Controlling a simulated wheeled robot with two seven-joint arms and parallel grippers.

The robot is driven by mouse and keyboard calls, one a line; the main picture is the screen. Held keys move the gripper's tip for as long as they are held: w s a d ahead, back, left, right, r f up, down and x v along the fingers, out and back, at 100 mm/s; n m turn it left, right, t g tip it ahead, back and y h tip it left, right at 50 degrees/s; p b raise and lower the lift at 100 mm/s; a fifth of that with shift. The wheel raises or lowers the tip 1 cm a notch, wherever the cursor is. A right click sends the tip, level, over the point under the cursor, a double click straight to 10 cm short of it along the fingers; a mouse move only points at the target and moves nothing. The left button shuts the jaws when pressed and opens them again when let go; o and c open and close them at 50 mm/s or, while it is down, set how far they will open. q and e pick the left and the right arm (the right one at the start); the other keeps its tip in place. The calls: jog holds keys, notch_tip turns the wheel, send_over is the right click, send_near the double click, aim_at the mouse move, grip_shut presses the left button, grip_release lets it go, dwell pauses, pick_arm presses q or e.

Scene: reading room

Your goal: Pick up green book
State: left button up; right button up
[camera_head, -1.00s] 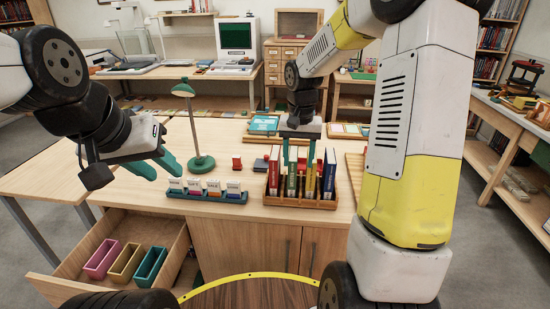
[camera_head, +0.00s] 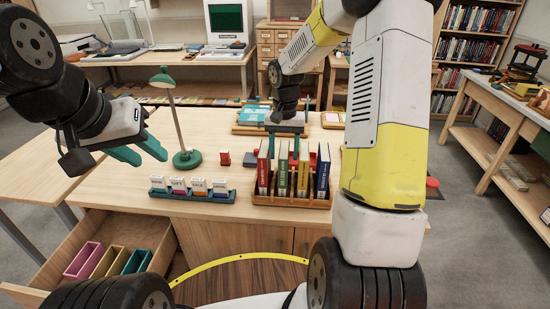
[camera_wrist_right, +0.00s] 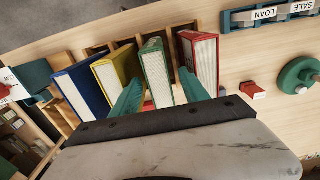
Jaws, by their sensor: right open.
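The green book (camera_head: 283,172) stands upright in a wooden rack (camera_head: 292,203) on the desk, between a red book (camera_head: 263,170) and a yellow book (camera_head: 302,172). A blue book (camera_head: 322,174) is at the rack's right end. My right gripper (camera_head: 284,148) is open and points down at the rack from above. In the right wrist view, its two teal fingers (camera_wrist_right: 160,88) are on either side of the green book (camera_wrist_right: 157,70), with a gap between them. My left gripper (camera_head: 152,158) is open and empty, above the desk's left part.
A teal tray (camera_head: 190,194) with several small labelled cards stands left of the rack. Behind it are a green lamp (camera_head: 187,158) and a small red object (camera_head: 225,158). An open drawer (camera_head: 97,262) with three coloured bins is at lower left.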

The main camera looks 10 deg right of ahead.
notch_tip(320, 180, down, 6)
jog(key=shift+w+r, duration=0.1)
jog(key=shift+w, duration=0.05)
grip_shut()
dwell(0.3)
